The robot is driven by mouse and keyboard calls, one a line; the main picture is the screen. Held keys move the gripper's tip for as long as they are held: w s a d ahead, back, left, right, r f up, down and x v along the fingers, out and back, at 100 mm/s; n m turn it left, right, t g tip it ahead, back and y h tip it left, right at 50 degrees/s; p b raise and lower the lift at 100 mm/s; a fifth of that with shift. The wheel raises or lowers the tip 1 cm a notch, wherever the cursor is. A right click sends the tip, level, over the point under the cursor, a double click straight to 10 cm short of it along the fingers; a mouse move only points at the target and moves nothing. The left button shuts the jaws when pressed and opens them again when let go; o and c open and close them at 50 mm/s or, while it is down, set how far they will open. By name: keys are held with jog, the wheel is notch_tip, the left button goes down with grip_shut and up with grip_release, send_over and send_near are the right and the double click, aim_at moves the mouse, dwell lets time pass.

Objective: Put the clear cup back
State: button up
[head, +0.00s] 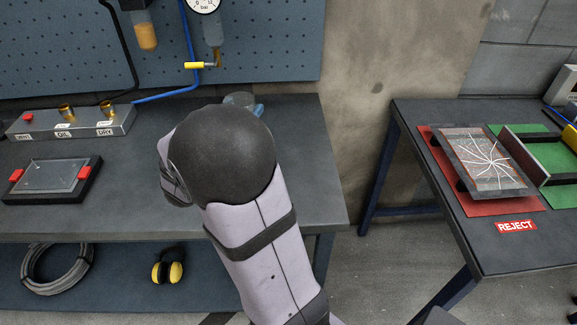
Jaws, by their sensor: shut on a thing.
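A clear, rounded thing that looks like the clear cup (240,98) shows at the back right of the workbench (300,195). Only its upper part rises above the dark round joint of my arm, which hides the rest. A small light-blue patch (259,109) shows at its right side; I cannot tell whether it is part of the cup. My gripper is hidden behind my own arm, so its fingers and their contact with the cup do not show.
A metal block with brass fittings (85,120) and a black frame with red clamps and a clear plate (50,178) occupy the bench's left. A pegboard with hoses (260,40) stands behind. Right of a gap, another table holds a cracked panel (488,160) on red, marked REJECT.

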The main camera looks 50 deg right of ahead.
jog(key=s+d+r+m+g+h, duration=0.1)
jog(key=s+d+m+g, duration=0.1)
jog(key=s+m+g, duration=1)
jog(key=shift+s+f+n+t+b, duration=0.25)
jog(key=shift+s+f+n, duration=0.2)
jog(key=shift+f+n, duration=0.85)
jog(key=shift+s+f+n+t+b, duration=0.2)
jog(key=shift+s+f+n+t, duration=0.3)
jog(key=shift+f, duration=1.55)
jog(key=shift+s+f+n+t+b, duration=0.2)
jog(key=shift+s+f+n, duration=0.15)
jog(key=shift+f+n, duration=1)
jog(key=shift+f+m, duration=0.35)
jog(key=shift+f, duration=0.05)
jog(key=o, duration=1.1)
jog(key=shift+r, duration=0.1)
jog(key=shift+a, duration=0.15)
jog(key=a, duration=0.4)
jog(key=w+a+b, duration=0.1)
jog(key=a, duration=0.6)
jog(key=shift+w+a, duration=0.3)
jog(key=shift+w, duration=0.1)
